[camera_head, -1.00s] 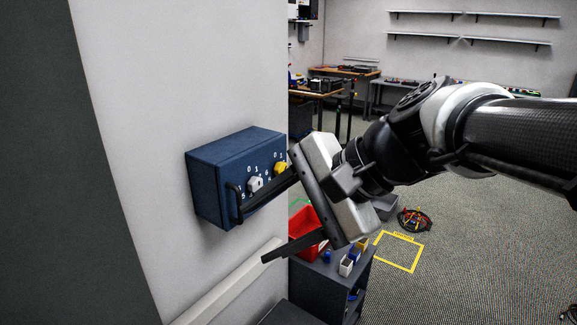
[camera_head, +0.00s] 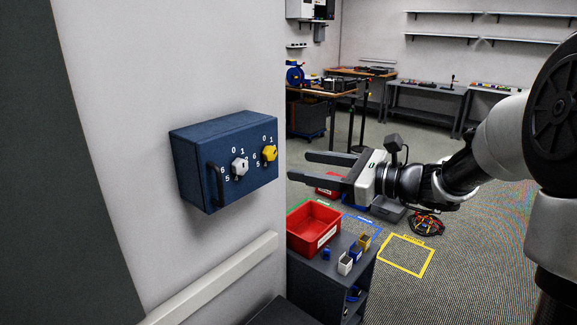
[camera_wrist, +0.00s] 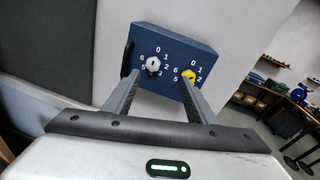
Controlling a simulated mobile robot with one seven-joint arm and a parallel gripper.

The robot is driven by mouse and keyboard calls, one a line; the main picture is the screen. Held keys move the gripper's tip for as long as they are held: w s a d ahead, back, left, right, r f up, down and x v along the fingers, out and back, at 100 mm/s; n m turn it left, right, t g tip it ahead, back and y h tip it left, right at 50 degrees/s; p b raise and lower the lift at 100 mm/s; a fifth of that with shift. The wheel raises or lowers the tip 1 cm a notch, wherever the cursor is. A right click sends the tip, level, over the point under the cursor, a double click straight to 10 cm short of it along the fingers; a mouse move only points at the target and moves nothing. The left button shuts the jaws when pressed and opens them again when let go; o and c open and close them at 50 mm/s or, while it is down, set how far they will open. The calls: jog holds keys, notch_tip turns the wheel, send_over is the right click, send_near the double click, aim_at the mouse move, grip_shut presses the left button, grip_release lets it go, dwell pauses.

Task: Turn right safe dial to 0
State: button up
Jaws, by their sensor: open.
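A blue safe box (camera_head: 205,175) is fixed to the wall, with a black handle (camera_head: 217,187) on the left of its front. A white left dial (camera_head: 239,167) and a yellow right dial (camera_head: 269,153) sit on the front, ringed by white numbers. In the wrist view the safe (camera_wrist: 170,97) is ahead, with the white dial (camera_wrist: 153,64) and the yellow dial (camera_wrist: 188,76) between the finger lines. The yellow dial's exact setting is too small to tell. My gripper (camera_head: 290,167) is open and empty, to the right of the safe, apart from both dials.
A red bin (camera_head: 313,228) and small boxes stand on a dark cabinet (camera_head: 335,270) below the safe. A pale rail (camera_head: 220,275) runs along the wall under it. Workbenches (camera_head: 425,95) stand at the back.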

aim_at(273, 156)
jog(key=w+d+f+m+t, duration=0.3)
jog(key=w+d+f, duration=0.2)
jog(key=x, duration=1.7)
jog(key=shift+a+f, duration=0.1)
jog(key=shift+f, duration=0.1)
jog(key=c, duration=1)
jog(key=shift+b, duration=0.35)
jog(key=shift+c, duration=0.2)
jog(key=shift+f+b, duration=0.15)
jog(key=shift+b, duration=0.25)
